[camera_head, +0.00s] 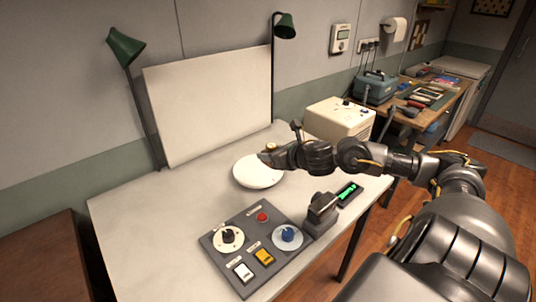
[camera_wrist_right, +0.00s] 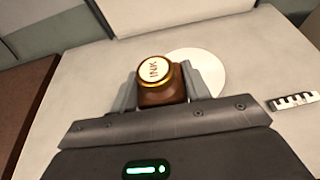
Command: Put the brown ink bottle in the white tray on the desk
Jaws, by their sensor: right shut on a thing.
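The brown ink bottle (camera_wrist_right: 162,95) is between the two fingers of my right gripper (camera_wrist_right: 166,88), which is shut on it. Its cap with the word INK faces the wrist camera. In the head view the bottle's cap (camera_head: 271,147) just shows at the tip of my right gripper (camera_head: 268,156). The round white tray (camera_head: 255,178) lies on the desk (camera_head: 150,215), and the gripper appears over its upper right part. In the wrist view the tray (camera_wrist_right: 209,69) shows behind and right of the bottle, partly hidden by a finger. My left gripper is not in view.
A grey control panel (camera_head: 225,262) with knobs and switches is at the desk's front. A white panel (camera_head: 205,105) and two green lamps stand behind. A cream box (camera_head: 338,118) is at the back right. The desk's left is clear.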

